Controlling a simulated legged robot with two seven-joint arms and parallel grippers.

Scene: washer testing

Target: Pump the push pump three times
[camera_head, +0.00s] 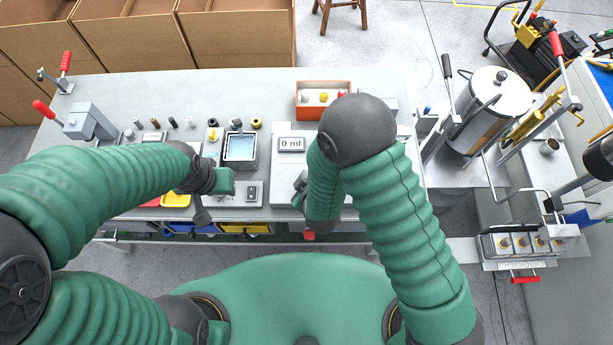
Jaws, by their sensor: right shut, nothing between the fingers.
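A white panel with a "0 ml" display (291,144) lies on the bench in front of me. My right arm covers much of the area beside it, and I cannot make out the push pump clearly. A small red piece (309,235) shows at the bench's near edge, below the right forearm; I cannot tell what it belongs to. My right gripper (299,192) is shut and empty over the panel, partly hidden by its own arm. My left gripper (203,216) hangs over the near side of the bench, left of the panel; its jaws are unclear.
A square container with a bluish inside (240,147) stands left of the display. An orange box (323,99) sits at the back. Red-handled clamps (44,109) are at the left. Cardboard boxes (130,42) are behind the bench.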

